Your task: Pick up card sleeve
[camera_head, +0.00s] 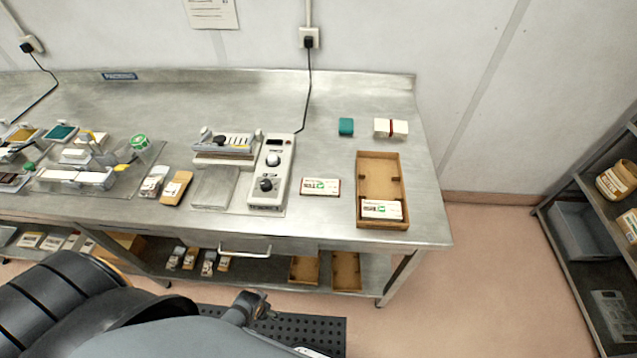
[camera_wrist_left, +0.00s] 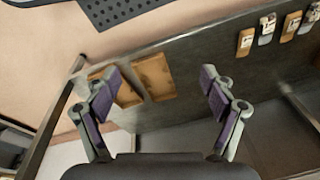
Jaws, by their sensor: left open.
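A flat white printed card sleeve (camera_head: 320,187) with a red edge and green mark lies on the steel bench, right of the control box. A similar printed piece (camera_head: 381,209) lies at the near end of an open brown tray (camera_head: 366,167). My left gripper (camera_wrist_left: 160,75) is open and empty in the left wrist view, with its two purple-padded fingers wide apart. It is low, in front of the bench's lower shelf, away from the sleeve, which that view does not show. My right gripper is not in view.
A teal block (camera_head: 346,127) and a white stack with a red band (camera_head: 391,128) stand behind the tray. A grey control box (camera_head: 271,172) and press stand to the left. The lower shelf holds brown trays (camera_wrist_left: 154,76). A black mat (camera_head: 318,331) lies on the floor.

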